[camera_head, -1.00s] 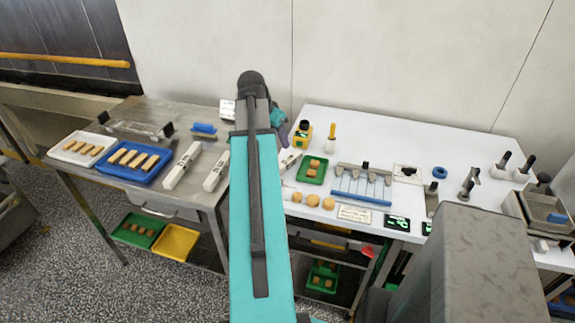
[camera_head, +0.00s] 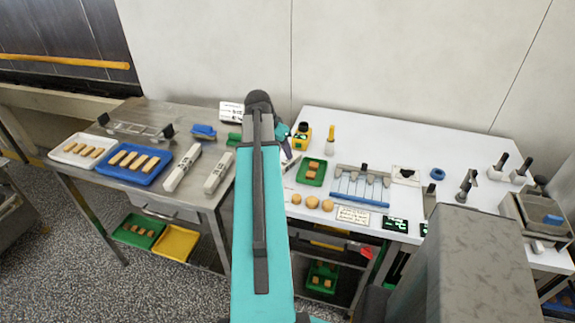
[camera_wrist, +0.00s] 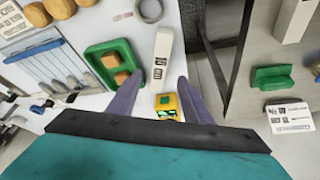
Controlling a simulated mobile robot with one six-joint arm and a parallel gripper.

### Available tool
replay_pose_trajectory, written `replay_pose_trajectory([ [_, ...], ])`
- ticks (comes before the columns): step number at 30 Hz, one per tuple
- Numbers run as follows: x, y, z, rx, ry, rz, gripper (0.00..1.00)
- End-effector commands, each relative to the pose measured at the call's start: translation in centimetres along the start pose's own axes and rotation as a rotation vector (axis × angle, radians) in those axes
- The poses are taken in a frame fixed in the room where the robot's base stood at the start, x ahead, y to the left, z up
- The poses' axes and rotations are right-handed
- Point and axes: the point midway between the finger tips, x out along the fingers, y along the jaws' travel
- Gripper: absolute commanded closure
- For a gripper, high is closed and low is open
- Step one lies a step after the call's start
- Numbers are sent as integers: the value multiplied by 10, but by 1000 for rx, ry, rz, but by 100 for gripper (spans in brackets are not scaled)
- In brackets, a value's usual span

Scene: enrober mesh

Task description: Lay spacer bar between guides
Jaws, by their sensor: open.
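A white bar marked 10 mm (camera_wrist: 162,62) lies on the white table; its end shows beside my arm in the head view (camera_head: 290,163). My gripper (camera_wrist: 161,82) is open and empty, its two purple fingers spread on either side of the bar's near end in the wrist view. I cannot tell the height between them. A rack with grey blocks, thin rods and a blue front strip (camera_head: 358,200) stands to the right on the table; it also shows in the wrist view (camera_wrist: 35,50). Which parts are the guides is not clear. My arm hides part of the table.
A green tray with brown pieces (camera_head: 311,171) and a yellow device (camera_head: 302,137) stand close to the bar. Round biscuits (camera_head: 312,202) lie at the front edge. Two larger white bars (camera_head: 182,167) (camera_head: 218,172) and a blue tray (camera_head: 133,179) are on the metal table.

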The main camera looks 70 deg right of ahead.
Motion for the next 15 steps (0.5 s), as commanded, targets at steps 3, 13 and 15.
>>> replay_pose_trajectory([
  [3,11,0,-1,0,-2,2,55],
  [13,29,0,0,1,0,0,55],
  [15,30,0,0,1,0,0,55],
])
